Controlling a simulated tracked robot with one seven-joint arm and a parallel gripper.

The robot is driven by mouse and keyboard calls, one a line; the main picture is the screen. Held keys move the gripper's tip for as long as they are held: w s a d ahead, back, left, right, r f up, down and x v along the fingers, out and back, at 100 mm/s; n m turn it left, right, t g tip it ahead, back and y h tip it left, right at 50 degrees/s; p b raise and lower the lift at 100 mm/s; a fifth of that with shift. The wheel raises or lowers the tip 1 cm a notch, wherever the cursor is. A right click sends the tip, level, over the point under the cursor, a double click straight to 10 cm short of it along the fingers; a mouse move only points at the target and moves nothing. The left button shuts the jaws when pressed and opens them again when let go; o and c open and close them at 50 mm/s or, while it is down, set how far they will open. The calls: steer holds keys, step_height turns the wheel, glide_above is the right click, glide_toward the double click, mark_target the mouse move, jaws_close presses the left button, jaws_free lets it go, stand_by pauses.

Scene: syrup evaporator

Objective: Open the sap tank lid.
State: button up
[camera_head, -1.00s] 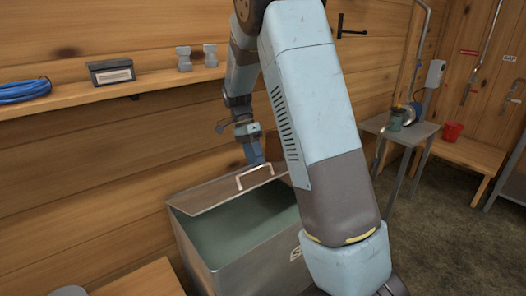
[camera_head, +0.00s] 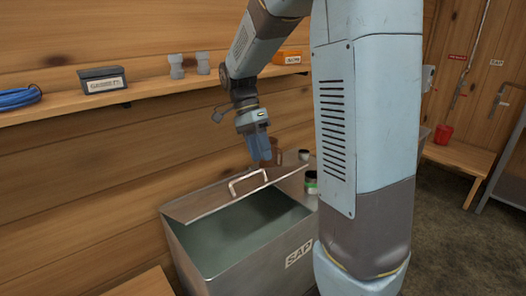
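The sap tank (camera_head: 222,262) is a grey metal box marked SAP in the lower middle of the head view. Its lid (camera_head: 205,203) is a metal panel with a light bar handle (camera_head: 248,182), lying at the tank's back side toward the wall. The tank's top is open and its greenish inside shows. My gripper (camera_head: 266,160) hangs just above and behind the right end of the handle. It appears apart from the handle. Its fingers are too small and dark to tell whether they are open or shut.
A wall shelf (camera_head: 150,93) holds a blue hose coil (camera_head: 18,98), a dark box (camera_head: 102,80) and an orange box (camera_head: 287,57). A jar (camera_head: 311,182) stands behind the tank's right end. A red bucket (camera_head: 443,134) sits on a bench at right. My arm hides the middle right.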

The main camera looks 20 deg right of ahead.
steer(key=shift+s+r, duration=0.3)
steer(key=shift+s, duration=0.35)
steer(key=shift+s+r, duration=0.3)
steer(key=shift+s, duration=0.35)
steer(key=shift+c, duration=0.2)
